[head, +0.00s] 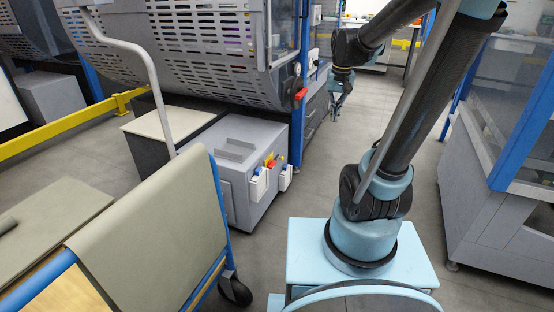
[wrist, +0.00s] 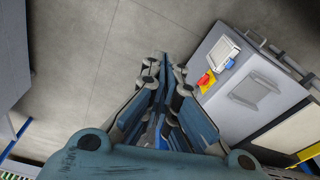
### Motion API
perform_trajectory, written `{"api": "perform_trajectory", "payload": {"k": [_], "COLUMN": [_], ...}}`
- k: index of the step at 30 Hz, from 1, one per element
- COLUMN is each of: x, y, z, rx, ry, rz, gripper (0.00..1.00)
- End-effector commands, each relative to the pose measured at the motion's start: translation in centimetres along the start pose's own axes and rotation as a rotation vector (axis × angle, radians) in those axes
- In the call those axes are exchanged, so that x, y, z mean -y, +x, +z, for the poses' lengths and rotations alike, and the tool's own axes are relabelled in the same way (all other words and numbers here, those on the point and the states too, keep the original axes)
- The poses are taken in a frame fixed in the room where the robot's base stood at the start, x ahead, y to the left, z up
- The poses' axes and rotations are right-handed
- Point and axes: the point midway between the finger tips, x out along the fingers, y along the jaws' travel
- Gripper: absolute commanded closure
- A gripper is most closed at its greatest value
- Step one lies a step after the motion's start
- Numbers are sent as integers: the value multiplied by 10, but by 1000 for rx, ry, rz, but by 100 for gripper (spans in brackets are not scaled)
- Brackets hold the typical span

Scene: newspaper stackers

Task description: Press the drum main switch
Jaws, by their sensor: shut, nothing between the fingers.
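The large perforated drum machine (head: 200,40) stands at the back left. A low grey cabinet (head: 236,150) under the drum carries red, yellow and blue parts (head: 270,161) beside white boxes. I cannot tell for certain which part is the drum main switch. My gripper (head: 337,112) hangs to the right of the red part, apart from it. In the wrist view my gripper (wrist: 165,62) is shut and empty, over floor. The cabinet's red and yellow part (wrist: 207,79) shows to its right.
A cart with a grey-green sheet (head: 150,235) and blue frame stands at the front left. A bent grey pole (head: 140,52) rises behind it. A grey and blue glazed machine (head: 490,150) stands at the right. Floor (head: 425,140) is free between the machines.

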Motion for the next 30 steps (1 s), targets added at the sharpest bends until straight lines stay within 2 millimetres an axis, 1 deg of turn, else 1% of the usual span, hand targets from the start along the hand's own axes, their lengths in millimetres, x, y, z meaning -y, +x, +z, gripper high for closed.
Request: {"api": "perform_trajectory", "payload": {"k": [1, 3, 8, 9, 14, 18, 23, 26, 30], "x": [7, 16, 37, 43, 67, 88, 114, 131, 155], "y": [2, 5, 17, 21, 40, 62, 92, 113, 146], "z": [-15, -32, -71, -81, -118, -148, -180, -198, -221], "rx": [3, 9, 22, 25, 37, 48, 61, 68, 78], "ry": [5, 16, 40, 45, 69, 90, 113, 127, 149], "rz": [0, 0, 1, 2, 3, 6, 10, 12, 17], "gripper": [100, 100, 100, 100, 100, 100, 100, 100, 100]}}
